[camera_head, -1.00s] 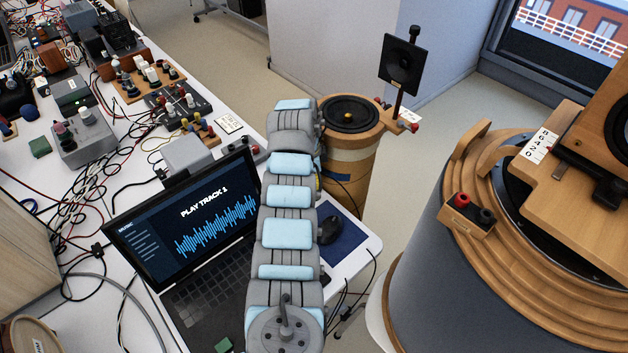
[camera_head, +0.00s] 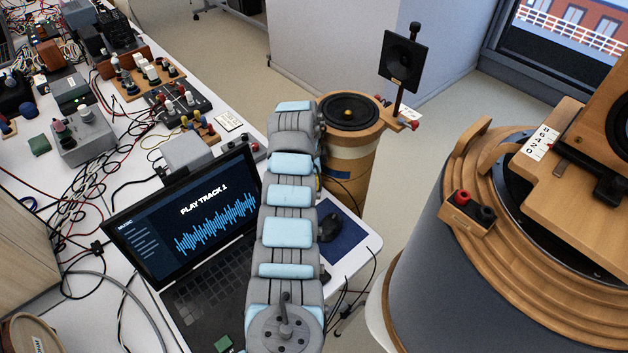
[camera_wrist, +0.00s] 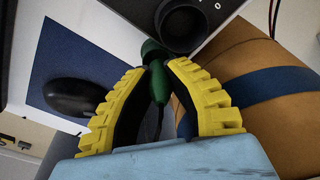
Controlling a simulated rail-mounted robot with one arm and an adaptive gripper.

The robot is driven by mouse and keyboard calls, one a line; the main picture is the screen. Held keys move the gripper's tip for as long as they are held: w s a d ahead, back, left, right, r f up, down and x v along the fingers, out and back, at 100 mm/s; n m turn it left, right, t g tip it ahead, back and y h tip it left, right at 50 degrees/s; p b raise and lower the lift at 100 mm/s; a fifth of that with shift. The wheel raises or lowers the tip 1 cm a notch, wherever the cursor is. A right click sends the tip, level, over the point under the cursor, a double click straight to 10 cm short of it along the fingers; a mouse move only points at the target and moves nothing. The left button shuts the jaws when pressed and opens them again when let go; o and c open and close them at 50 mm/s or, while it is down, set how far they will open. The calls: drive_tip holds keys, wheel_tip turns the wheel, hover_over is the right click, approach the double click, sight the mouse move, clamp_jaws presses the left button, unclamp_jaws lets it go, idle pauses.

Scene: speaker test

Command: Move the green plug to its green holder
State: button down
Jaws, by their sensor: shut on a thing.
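In the wrist view, my gripper (camera_wrist: 157,72) has its yellow-and-black fingers closed around the green plug (camera_wrist: 157,88). A dark cable runs down from the plug between the fingers. A rounded green piece (camera_wrist: 151,48) sits at the plug's far end, beside a black knob; I cannot tell whether it is part of the plug or the green holder. In the head view my arm hides the gripper and plug. A small green block (camera_head: 40,145) lies on the table at left; I cannot tell whether it is a holder.
A grey panel with a black knob (camera_wrist: 182,28) stands just beyond the fingers. A mouse (camera_wrist: 75,97) lies on a blue pad at left. A tan cylinder with a blue band (camera_wrist: 262,90) stands close at right. The laptop (camera_head: 190,220) is left of my arm.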

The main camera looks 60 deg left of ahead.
drive_tip(key=shift+f, duration=0.45)
drive_tip(key=c, duration=1)
unclamp_jaws()
drive_tip(key=shift+c, duration=0.2)
drive_tip(key=o, duration=0.4)
drive_tip(key=shift+o, duration=0.2)
drive_tip(key=shift+r+p, duration=1)
drive_tip(key=shift+r, duration=1.55)
